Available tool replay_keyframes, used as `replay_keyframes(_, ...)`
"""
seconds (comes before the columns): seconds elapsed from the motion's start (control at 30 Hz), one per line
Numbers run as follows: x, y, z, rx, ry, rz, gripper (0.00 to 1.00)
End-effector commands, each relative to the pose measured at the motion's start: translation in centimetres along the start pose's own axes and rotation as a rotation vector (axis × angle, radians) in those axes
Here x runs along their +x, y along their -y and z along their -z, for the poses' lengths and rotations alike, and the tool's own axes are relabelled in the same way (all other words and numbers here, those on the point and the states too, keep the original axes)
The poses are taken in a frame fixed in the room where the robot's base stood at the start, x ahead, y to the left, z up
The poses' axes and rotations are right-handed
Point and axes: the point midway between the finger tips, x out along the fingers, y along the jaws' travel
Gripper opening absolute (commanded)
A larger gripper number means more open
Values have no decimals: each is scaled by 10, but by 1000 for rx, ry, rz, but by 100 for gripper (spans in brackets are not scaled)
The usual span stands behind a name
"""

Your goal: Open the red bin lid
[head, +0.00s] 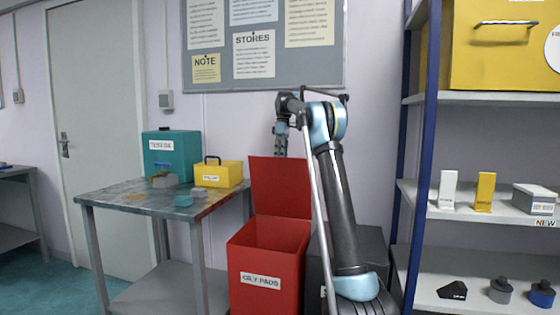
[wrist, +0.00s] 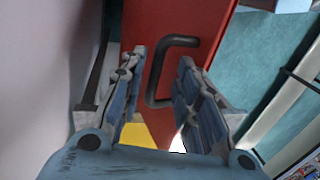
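The red bin (head: 262,283), labelled "OILY PADS", stands on the floor right of the grey table. Its red lid (head: 280,188) is raised, standing roughly upright at the back of the opening. My gripper (head: 281,152) is just above the lid's top edge in the head view. In the wrist view the red lid (wrist: 210,20) fills the middle, with a dark bar handle (wrist: 155,72) on it. My gripper (wrist: 164,58) has its two fingers apart, one on each side of the handle. A gap shows between the fingers and the handle. Whether either finger touches it is unclear.
The grey table (head: 135,205) at left holds a teal box (head: 172,152), a yellow box (head: 218,174) and small parts. A shelf rack with blue posts (head: 415,150) stands close at right. A dark grey box (head: 372,245) is beside the bin, behind my arm.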

Motion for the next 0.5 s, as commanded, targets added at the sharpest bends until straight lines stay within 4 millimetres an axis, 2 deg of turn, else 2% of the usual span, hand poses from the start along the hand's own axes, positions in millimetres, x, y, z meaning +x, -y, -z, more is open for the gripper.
replay_keyframes(0.3,-40,-2,0,1,0,0,30)
replay_keyframes(0.5,-57,-3,0,1,0,0,30)
